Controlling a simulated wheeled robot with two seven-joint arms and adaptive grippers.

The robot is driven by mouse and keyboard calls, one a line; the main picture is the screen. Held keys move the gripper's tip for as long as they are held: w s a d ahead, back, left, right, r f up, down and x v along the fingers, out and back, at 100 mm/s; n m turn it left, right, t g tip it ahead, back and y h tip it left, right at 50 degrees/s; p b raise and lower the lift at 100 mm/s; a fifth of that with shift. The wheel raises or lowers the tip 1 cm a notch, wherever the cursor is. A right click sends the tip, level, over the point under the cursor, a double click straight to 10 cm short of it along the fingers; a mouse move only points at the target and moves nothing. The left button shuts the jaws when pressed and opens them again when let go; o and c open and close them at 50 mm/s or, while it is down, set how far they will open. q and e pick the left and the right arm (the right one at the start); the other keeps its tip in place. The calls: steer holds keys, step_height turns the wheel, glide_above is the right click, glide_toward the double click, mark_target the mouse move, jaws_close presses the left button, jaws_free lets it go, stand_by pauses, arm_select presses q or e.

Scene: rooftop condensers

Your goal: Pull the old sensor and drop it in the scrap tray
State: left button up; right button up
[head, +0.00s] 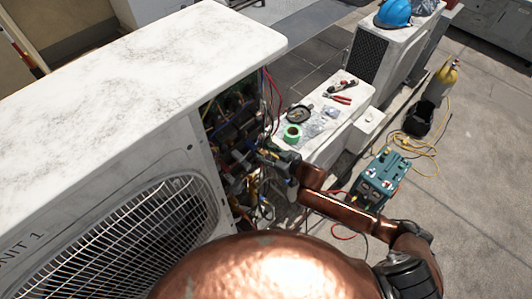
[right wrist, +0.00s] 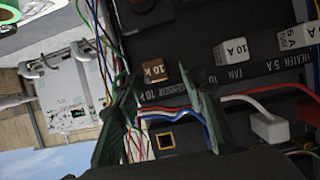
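In the right wrist view, a brown block marked "10 k" (right wrist: 154,72) sits in a dark panel above a strip reading "SENSOR"; it looks like the sensor. My right gripper (right wrist: 164,98) is open, its two green fingers apart, one on each side below the block, with nothing visibly held. Contact with the block cannot be told. In the head view my right gripper (head: 268,158) reaches into the open, wired end of the white unit (head: 150,60). A small dark round dish (head: 299,114) lies on a low white unit; whether it is the scrap tray is unclear. My left gripper is not in view.
Loose coloured wires (right wrist: 190,112) run around the fingers. Green tape (head: 292,133) and red-handled pliers (head: 337,98) lie near the dish. A teal case (head: 380,178) stands on the paving.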

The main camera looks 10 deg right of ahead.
steer(key=shift+c, duration=0.5)
jaws_close()
stand_by(0.3)
stand_by(0.4)
